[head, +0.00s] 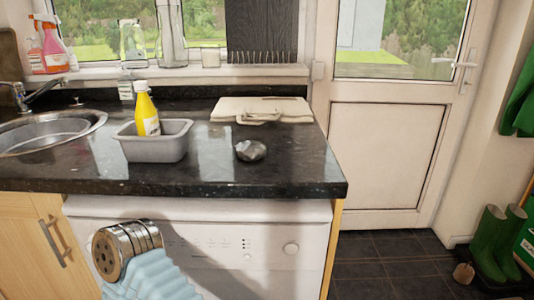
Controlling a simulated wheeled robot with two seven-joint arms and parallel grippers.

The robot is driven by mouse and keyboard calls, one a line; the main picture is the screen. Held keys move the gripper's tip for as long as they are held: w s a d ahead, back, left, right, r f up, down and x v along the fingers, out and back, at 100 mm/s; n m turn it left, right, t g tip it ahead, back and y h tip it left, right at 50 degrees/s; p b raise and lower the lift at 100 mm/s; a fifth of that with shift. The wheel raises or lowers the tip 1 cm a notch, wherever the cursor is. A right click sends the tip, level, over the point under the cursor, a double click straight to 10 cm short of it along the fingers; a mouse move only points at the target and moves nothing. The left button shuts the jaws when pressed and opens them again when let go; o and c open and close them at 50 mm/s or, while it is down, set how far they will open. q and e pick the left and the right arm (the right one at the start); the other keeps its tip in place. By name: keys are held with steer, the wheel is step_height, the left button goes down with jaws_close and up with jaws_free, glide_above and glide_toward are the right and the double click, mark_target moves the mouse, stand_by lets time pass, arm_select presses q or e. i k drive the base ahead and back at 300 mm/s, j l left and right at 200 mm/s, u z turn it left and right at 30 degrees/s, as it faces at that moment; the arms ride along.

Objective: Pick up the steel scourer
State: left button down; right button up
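The steel scourer (250,150) is a small, crumpled silver-grey lump. No gripper fingers of mine show in the head view, so neither gripper is seen near the scourer.
A grey basin (152,150) holds a yellow bottle (146,115). A sink (48,134) is at left. Bare worktop lies right of the scourer. A white appliance (262,240) stands below; green boots (488,245) are at far right.

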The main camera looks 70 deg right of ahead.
mark_target(251, 151)
steer(key=j+z, duration=0.1)
steer(key=z, duration=1.3)
steer(key=i+l+z, duration=0.1)
steer(key=z, duration=0.8)
